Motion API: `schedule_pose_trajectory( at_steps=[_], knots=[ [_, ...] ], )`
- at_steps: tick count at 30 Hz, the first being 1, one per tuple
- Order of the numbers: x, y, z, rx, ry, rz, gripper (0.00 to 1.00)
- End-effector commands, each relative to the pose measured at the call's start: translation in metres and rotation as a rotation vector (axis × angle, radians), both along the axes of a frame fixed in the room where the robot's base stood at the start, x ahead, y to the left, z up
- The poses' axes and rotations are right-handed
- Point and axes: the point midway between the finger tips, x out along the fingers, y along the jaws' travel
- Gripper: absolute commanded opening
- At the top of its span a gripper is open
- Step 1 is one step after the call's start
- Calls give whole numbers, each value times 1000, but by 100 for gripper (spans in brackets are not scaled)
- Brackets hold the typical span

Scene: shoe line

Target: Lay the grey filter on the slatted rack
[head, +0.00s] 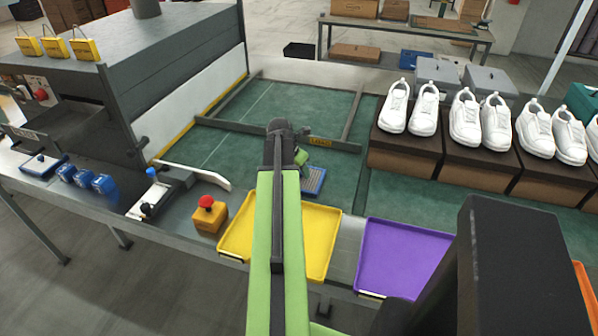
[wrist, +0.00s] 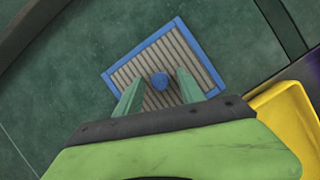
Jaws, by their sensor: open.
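The grey filter (wrist: 131,73) appears to be the flat square panel with grey ridges, a blue frame and a round blue knob in its middle. It lies on the green mat, and part of it shows in the head view (head: 314,181) beyond my arm. My gripper (wrist: 160,80) is open above it, with one green finger on each side of the knob in the wrist view. I see gaps between the fingers and the knob; their height above it is unclear. In the head view my gripper (head: 301,158) is partly hidden by my arm. I cannot make out a slatted rack for certain.
A yellow tray (head: 322,232) and a purple tray (head: 402,250) lie at the front edge. A red-topped yellow button box (head: 209,214) stands left of them. White shoes (head: 466,118) stand on brown boxes at right. The green mat (head: 258,108) has free room behind my gripper.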

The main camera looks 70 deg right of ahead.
Motion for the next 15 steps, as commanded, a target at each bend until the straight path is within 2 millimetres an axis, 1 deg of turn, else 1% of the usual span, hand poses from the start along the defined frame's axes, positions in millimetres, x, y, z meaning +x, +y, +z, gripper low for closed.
schedule_pose_trajectory(
  at_steps=[5, 8, 15],
  knots=[
    [1, 3, 14, 0, 0, 0, 46],
    [2, 8, 30, 0, 0, 0, 46],
    [8, 28, 83, 0, 0, 0, 46]
  ],
)
